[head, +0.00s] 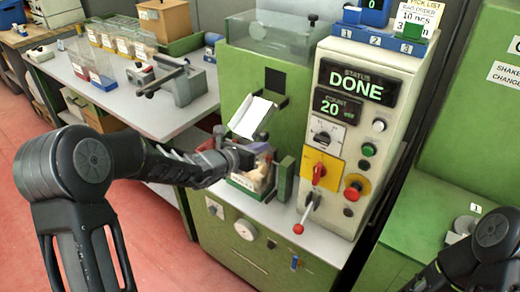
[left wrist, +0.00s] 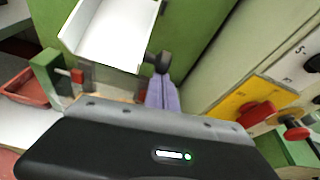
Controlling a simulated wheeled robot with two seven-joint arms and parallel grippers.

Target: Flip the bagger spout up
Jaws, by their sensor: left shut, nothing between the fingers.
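The bagger spout (head: 252,117) is a white open chute on the front of the green machine, tilted, in the middle of the head view. In the left wrist view the spout (left wrist: 112,32) fills the top left, with a dark round knob (left wrist: 163,62) by its lower right corner. My left gripper (head: 262,152) is just below the spout, in front of the machine. Its lavender fingers (left wrist: 163,94) are shut and empty, close below the knob; I cannot tell whether they touch it. My right gripper is out of view.
A clear-sided holder (head: 250,180) with tan contents lies below my left gripper, partly hidden. Right of it stands the control panel (head: 366,95), reading DONE and 20, with a red-tipped lever (head: 299,228). A bench (head: 130,96) with bins stands left.

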